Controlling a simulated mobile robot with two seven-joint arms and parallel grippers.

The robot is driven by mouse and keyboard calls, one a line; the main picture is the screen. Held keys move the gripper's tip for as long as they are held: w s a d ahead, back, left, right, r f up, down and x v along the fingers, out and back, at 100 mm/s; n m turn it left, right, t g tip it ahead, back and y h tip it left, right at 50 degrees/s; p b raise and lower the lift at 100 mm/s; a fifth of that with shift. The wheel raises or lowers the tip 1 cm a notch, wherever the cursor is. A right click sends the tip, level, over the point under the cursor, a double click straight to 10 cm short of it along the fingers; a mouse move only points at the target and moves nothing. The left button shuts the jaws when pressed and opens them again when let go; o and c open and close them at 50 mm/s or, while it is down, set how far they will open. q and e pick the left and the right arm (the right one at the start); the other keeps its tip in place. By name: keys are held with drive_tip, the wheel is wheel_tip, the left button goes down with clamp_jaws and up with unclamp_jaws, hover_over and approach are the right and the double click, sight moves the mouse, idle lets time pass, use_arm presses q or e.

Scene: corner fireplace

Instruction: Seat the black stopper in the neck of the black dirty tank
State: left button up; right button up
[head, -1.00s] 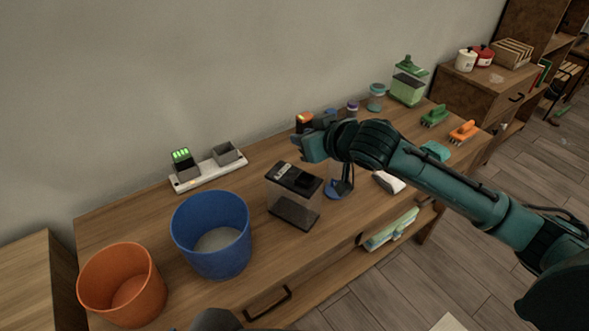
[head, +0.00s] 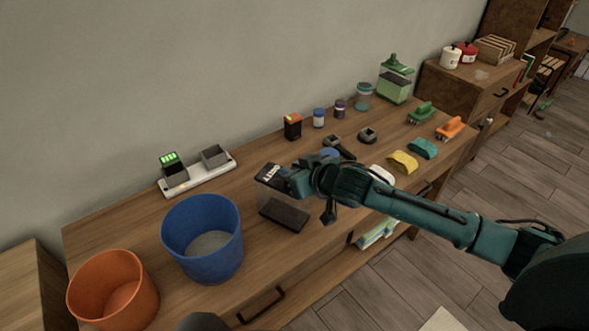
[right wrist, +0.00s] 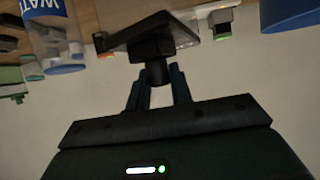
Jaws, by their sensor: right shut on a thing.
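The black dirty tank (head: 284,215) stands upright on the wooden bench, with clear walls, a black base and a labelled black top. My right gripper (head: 290,182) is over the right part of its top and hides the neck in the head view. In the right wrist view the fingers (right wrist: 156,88) are shut on the small black stopper (right wrist: 155,72), right against the tank's black top (right wrist: 178,32). Black on black, I cannot tell whether the stopper sits in the neck or just above it.
A blue bucket (head: 203,255) and an orange bucket (head: 112,292) stand left of the tank. A charger strip (head: 200,181) lies near the wall. A black and orange battery (head: 293,127) and small jars (head: 319,118) stand behind. A yellow cloth (head: 402,162) lies to the right.

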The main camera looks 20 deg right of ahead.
drive_tip(key=o, duration=0.5)
drive_tip(key=shift+f, duration=0.15)
drive_tip(key=o, duration=0.4)
drive_tip(key=shift+o, duration=0.2)
drive_tip(key=shift+s+r, duration=0.1)
drive_tip(key=shift+r, duration=0.15)
drive_tip(key=v, duration=1.1)
drive_tip(key=s+a+f, duration=0.2)
drive_tip(key=s+f, duration=0.6)
drive_tip(key=f, duration=0.2)
drive_tip(key=s+a+f+m+g+h, duration=0.1)
drive_tip(key=s+a+f, duration=0.1)
drive_tip(key=s+f, duration=0.6)
wheel_tip(320, 180, down, 3)
drive_tip(key=shift+s+a+f+b, duration=0.2)
drive_tip(key=shift+s+b, duration=0.1)
drive_tip(key=shift+s, duration=0.1)
